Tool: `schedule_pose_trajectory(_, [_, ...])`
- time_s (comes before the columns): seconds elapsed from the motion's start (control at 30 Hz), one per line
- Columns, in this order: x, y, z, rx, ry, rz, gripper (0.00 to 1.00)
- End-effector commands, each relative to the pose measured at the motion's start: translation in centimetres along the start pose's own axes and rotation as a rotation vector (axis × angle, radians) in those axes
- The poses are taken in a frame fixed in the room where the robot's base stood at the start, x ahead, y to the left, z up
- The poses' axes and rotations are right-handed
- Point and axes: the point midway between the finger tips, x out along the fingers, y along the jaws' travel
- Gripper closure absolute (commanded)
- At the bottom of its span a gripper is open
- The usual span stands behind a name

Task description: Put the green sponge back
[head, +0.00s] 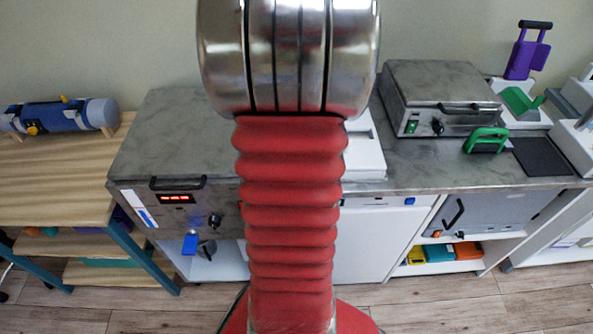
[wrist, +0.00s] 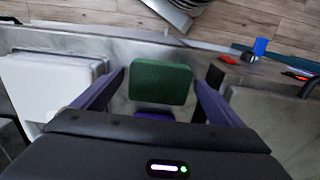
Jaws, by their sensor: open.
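A dark green block, which looks like the green sponge (wrist: 160,82), shows in the wrist view over the grey counter. It lies between the two purple fingers of my gripper (wrist: 160,75), which are spread with a gap on each side of it. A purple strip shows at its near edge; I cannot tell what it belongs to. I cannot tell whether the block rests on the counter. In the head view, my red arm covers the middle, and neither the sponge nor my gripper shows.
A white tray (head: 366,158) sits on the counter, partly behind my arm. Grey appliances stand left (head: 165,140) and right (head: 440,90). A green-handled item (head: 486,140) lies near the right appliance. A wooden table (head: 55,180) with a blue cylinder (head: 60,115) is at far left.

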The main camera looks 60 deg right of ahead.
Motion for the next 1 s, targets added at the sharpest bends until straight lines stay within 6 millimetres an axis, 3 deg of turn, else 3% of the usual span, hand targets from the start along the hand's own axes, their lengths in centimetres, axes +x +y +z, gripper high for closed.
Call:
schedule_pose_trajectory(0.27, [-1.3,0.0,-0.1,0.0,0.003,0.0,0.08])
schedule_pose_trajectory(0.8, [-10.0,0.0,-0.1,0.0,0.003,0.0,0.08])
schedule_pose_trajectory(1.0, [-11.9,0.0,0.0,0.0,0.001,0.0,0.08])
